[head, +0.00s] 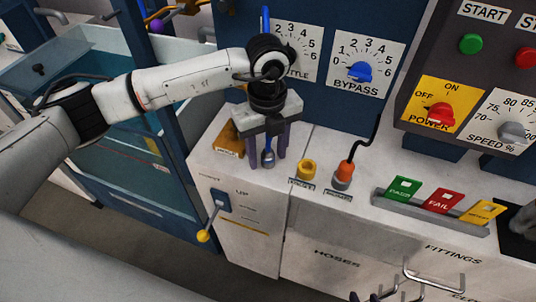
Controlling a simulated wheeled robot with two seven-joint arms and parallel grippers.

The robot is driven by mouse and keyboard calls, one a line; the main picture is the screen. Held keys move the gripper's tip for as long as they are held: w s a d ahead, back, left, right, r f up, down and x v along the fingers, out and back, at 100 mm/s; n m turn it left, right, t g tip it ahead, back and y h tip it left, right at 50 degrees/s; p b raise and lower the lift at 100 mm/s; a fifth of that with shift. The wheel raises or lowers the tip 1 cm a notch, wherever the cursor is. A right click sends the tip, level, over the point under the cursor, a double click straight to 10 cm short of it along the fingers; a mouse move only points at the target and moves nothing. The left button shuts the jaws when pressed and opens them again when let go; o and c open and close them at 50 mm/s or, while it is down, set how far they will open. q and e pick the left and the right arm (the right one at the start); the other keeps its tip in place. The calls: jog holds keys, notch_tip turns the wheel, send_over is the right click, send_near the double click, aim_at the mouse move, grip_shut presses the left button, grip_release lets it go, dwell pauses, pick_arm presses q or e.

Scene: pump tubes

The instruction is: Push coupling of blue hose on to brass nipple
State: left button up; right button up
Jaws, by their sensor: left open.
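My left gripper (268,160) comes in from the left and points down over the white bench top, with its fingers apart. A blue and silver coupling end (268,157) shows upright between the fingers. A stretch of blue hose (265,18) shows above my wrist; my wrist hides the part between. A yellow brass-coloured ring-shaped fitting (306,168) stands on the bench just right of the gripper, with a label in front. I cannot tell whether this is the brass nipple. What lies under the coupling is hard to make out. My right gripper is not in view.
An orange plug (343,174) with a black cable stands right of the yellow fitting. A grey rack (430,212) holds green, red and yellow tags. A blue dial panel rises behind; a yellow-knobbed lever (203,236) sticks out in front.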

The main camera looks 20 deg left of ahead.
pick_arm(q)
grip_shut()
